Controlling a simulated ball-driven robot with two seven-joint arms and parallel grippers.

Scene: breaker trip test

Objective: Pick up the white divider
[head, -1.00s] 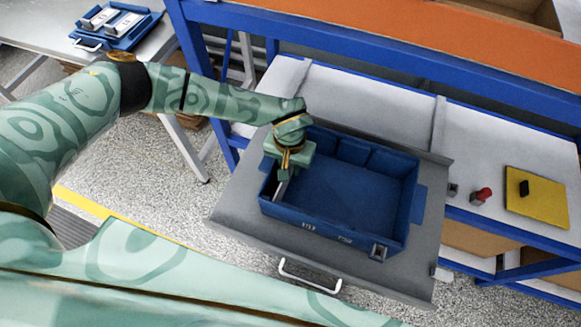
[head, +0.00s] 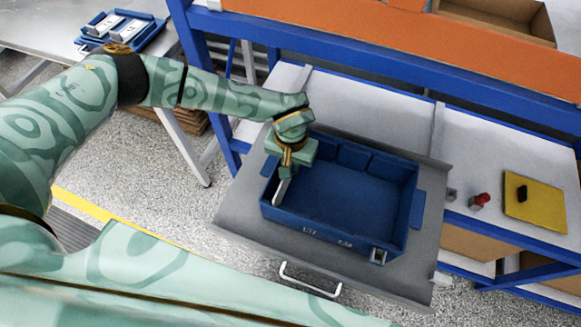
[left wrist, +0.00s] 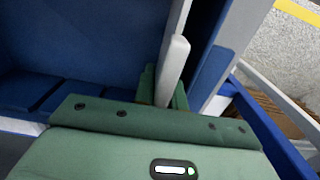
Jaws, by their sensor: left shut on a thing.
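The white divider (head: 281,190) is a thin pale strip at the left end of the blue bin (head: 330,231). My left gripper (head: 287,174) reaches down over that end of the bin and is shut on the divider. In the left wrist view the divider (left wrist: 173,68) stands between the green fingers, close beside the bin's blue side wall. Whether its lower edge touches the bin floor is hidden. My right gripper is not in view.
The bin sits on a grey pull-out tray (head: 237,208) with a white handle (head: 310,284). To the right are a red button (head: 481,199) and a yellow plate (head: 540,212) with a black switch. A side table at upper left holds a blue tray (head: 146,38). The rest of the bin is empty.

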